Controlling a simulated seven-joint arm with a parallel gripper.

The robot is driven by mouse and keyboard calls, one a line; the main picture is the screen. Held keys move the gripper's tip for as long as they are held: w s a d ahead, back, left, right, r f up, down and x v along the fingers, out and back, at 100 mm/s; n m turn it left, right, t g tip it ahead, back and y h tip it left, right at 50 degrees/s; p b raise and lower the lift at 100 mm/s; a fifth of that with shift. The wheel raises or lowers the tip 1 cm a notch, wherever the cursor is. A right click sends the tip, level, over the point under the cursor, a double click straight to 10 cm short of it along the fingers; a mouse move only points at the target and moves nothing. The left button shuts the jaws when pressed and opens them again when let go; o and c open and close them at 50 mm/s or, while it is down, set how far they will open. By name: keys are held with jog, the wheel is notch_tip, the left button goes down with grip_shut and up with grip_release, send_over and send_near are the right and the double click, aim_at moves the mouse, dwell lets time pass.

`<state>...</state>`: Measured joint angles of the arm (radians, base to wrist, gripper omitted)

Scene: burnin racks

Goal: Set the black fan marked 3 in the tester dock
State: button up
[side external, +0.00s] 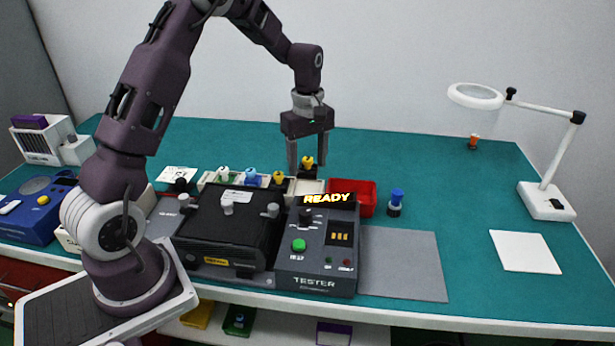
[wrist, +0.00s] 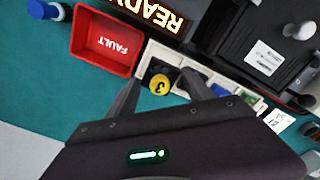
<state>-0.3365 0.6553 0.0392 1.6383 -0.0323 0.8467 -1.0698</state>
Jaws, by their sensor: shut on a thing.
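The black fan with a yellow cap marked 3 (wrist: 160,83) is between my gripper's fingers (wrist: 162,79), which are shut on it. In the side view the yellow cap (side external: 308,161) shows between the fingertips (side external: 307,168), upright at the right end of the white tray (side external: 291,188). I cannot tell whether the fan is touching the tray. The dark tester (side external: 285,262) stands in front of the tray, with a lit READY sign, a green button and a black knob on it. I cannot make out its dock for certain.
Several capped parts stand in or near the tray, and a blue-capped one (side external: 395,203) stands right of the bin. A black clamped box (side external: 228,230) adjoins the tester. A grey mat (side external: 402,264) lies empty.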

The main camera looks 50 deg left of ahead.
jog(key=r, duration=0.2)
jog(key=d+r, duration=0.1)
jog(key=r, duration=0.1)
jog(key=shift+r, duration=0.35)
jog(key=d, duration=0.3)
jog(key=s+d, duration=0.1)
jog(key=d, duration=0.5)
jog(key=shift+s+d+f, duration=0.15)
jog(key=shift+s+d, duration=0.05)
jog(key=shift+s, duration=0.15)
jog(key=s+d, duration=0.1)
jog(key=d, duration=0.1)
jog(key=s+d+f, duration=0.1)
jog(key=d, duration=0.2)
jog(key=s+d, duration=0.1)
jog(key=d, duration=0.1)
jog(key=shift+s+d+f, duration=0.2)
jog(key=shift+s+d, duration=0.05)
send_over(339, 236)
jog(key=shift+f, duration=2.45)
jog(key=shift+f, duration=0.5)
